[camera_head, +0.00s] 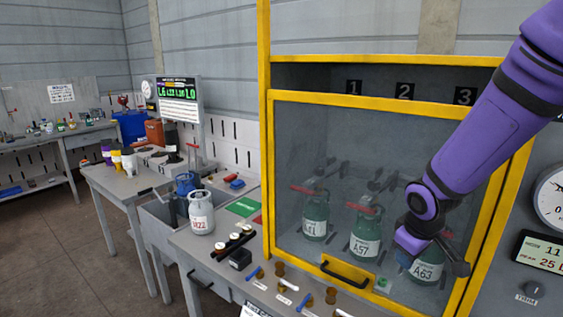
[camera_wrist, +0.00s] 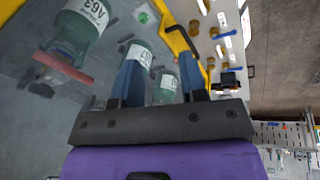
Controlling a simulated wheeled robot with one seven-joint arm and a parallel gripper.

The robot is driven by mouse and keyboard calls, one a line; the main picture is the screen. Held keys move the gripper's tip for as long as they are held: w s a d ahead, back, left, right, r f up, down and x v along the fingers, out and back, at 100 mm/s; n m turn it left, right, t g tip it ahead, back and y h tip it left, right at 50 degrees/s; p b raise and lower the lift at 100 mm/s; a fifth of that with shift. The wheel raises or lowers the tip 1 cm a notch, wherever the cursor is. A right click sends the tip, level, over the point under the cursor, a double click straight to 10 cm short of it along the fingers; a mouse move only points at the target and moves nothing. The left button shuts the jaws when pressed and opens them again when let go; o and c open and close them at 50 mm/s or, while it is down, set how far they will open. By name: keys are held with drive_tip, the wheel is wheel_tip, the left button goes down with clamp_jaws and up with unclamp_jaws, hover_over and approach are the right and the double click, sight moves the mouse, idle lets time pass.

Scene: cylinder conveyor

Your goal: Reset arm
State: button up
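My arm reaches in from the right in the head view. My gripper (camera_head: 440,250) is in front of the cabinet's clear panel, overlapping the green cylinder A63 (camera_head: 427,272) in the picture. In the wrist view my gripper (camera_wrist: 160,78) has its two blue fingers apart, with nothing visibly held between them. Green cylinders A41 (camera_head: 315,215) and A57 (camera_head: 366,242) stand behind the panel, left of A63. Cylinder A63 also shows upper left in the wrist view (camera_wrist: 84,26). My arm hides part of A63 in the head view.
The yellow-framed cabinet (camera_head: 264,130) has a lowered clear panel with a black handle (camera_head: 346,274). A grey cylinder (camera_head: 201,212) stands left on the workbench. Small valves and fittings (camera_head: 280,270) lie along the front. Gauges (camera_head: 551,196) are at right. Floor at left is open.

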drive_tip(key=s+d+r+m+t+y, duration=0.1)
drive_tip(key=s+r+m, duration=0.5)
drive_tip(key=s+r, duration=1.4)
drive_tip(key=shift+s+d+r+t, duration=0.15)
drive_tip(key=shift+d+r+t, duration=0.2)
drive_tip(key=shift+t, duration=0.15)
idle(5.5)
